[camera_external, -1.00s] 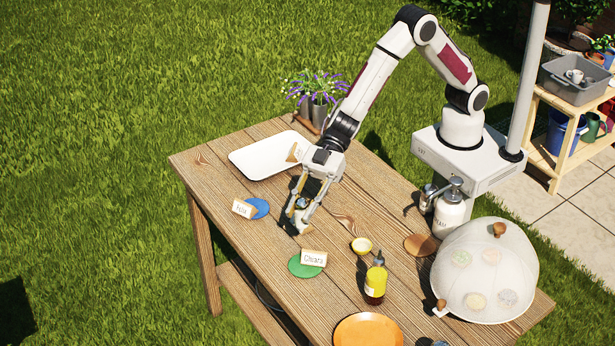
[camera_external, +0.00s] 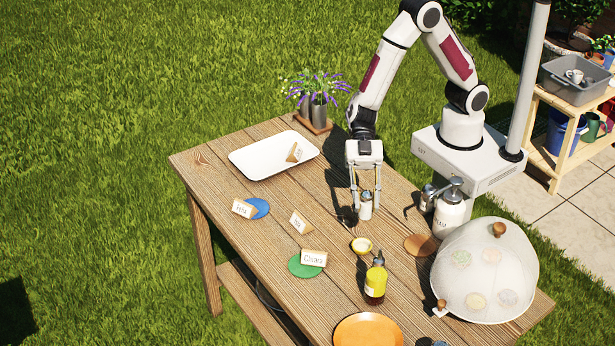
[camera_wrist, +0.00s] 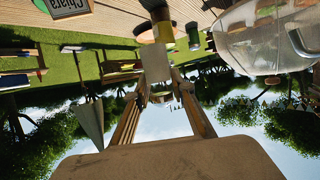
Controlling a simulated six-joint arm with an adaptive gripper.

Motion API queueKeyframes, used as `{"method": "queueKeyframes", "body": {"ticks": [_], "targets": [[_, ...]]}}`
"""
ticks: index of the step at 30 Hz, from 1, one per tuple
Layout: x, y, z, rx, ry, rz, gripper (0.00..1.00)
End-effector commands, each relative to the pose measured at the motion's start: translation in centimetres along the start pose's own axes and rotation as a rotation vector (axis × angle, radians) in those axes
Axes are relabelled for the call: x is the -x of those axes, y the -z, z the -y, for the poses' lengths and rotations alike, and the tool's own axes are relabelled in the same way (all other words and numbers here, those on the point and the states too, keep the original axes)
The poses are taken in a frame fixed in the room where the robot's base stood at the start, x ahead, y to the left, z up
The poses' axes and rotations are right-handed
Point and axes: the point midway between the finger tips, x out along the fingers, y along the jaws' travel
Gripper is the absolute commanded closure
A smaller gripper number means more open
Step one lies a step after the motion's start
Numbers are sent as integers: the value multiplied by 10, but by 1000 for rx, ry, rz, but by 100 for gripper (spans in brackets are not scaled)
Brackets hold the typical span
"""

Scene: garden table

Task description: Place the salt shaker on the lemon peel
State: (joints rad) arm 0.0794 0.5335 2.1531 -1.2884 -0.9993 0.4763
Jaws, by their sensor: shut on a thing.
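My gripper (camera_external: 366,196) is shut on the small pale salt shaker (camera_external: 366,207), upright over the middle right of the table. In the external view I cannot tell whether its base touches the wood. In the wrist view my gripper's fingers (camera_wrist: 158,78) reach up the middle, with a pale block-like shape between them that I cannot make out clearly. The lemon peel (camera_external: 361,245), a small yellow cup-shaped piece, lies on the table in front of the shaker, apart from it.
A yellow bottle (camera_external: 375,281) stands in front of the peel. A brown disc (camera_external: 421,245), a pump bottle (camera_external: 452,209) and a mesh food cover (camera_external: 486,272) are to the right. Name cards stand left, near blue (camera_external: 258,207) and green (camera_external: 305,267) discs. A white tray (camera_external: 250,168) lies behind.

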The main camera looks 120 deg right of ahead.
Motion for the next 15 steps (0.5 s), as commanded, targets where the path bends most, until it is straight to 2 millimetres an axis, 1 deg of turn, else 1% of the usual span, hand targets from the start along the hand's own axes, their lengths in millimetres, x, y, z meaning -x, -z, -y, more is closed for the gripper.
{"method": "queueKeyframes", "body": {"ticks": [8,11,15], "targets": [[-1,-1,-1,-1,-1,0,99],[-3,-6,-1,-1,-1,-1,99],[-8,-19,0,-3,0,0,99]]}}
